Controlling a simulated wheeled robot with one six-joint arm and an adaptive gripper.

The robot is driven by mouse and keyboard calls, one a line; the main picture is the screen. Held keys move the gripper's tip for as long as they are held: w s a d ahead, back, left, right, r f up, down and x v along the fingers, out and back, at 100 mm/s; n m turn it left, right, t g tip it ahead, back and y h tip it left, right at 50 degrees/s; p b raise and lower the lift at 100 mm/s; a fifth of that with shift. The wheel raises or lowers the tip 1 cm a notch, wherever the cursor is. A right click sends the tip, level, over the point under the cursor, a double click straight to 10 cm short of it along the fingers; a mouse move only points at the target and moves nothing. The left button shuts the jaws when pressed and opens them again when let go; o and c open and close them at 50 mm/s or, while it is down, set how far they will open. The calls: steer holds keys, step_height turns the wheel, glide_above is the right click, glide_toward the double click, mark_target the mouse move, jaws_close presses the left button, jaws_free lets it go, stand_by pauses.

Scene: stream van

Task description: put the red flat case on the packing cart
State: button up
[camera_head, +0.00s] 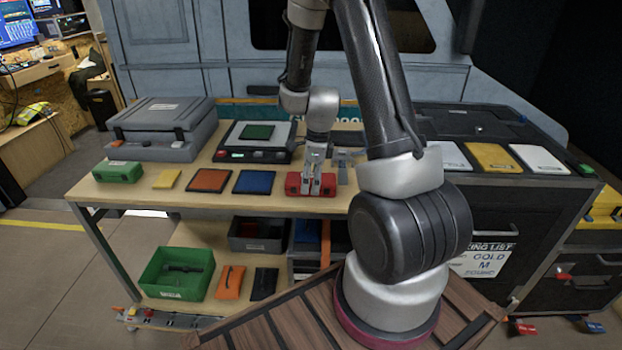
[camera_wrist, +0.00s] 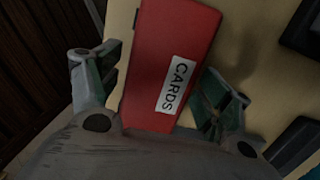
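The red flat case (camera_head: 293,184), with a white label reading CARDS in the wrist view (camera_wrist: 170,45), lies on the wooden bench top near its front edge. My gripper (camera_head: 312,188) is down at the case, partly hiding it in the head view. In the wrist view, my gripper (camera_wrist: 158,88) has a finger on each side of the case, spread apart, with narrow gaps showing; the case is slightly tilted between them. The packing cart (camera_head: 505,215) is the dark cabinet on the right, its label reading GOLD, M and ROUND.
White (camera_head: 540,158) and yellow (camera_head: 492,157) flat cases lie on the cart top. Blue (camera_head: 254,182), orange (camera_head: 209,180) and yellow (camera_head: 166,179) flat items lie left of the red case. A green box (camera_head: 118,172) and grey case (camera_head: 160,128) stand further left.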

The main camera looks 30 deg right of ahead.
steer(key=s+r+n, duration=0.2)
steer(key=r, duration=0.7)
steer(key=s+r+n, duration=0.2)
steer(key=r, duration=0.7)
steer(key=s+a+r+n+t, duration=0.1)
steer(key=s+r+n, duration=0.4)
steer(key=s+n, duration=0.4)
steer(key=s+a+r+n+t+h, duration=0.1)
steer(key=s+a+r+n+t, duration=0.1)
steer(key=s+r+n, duration=0.4)
steer(key=s+n, duration=0.3)
steer(key=n, duration=0.2)
steer(key=shift+a+r+n, duration=0.15)
steer(key=shift+n, duration=0.25)
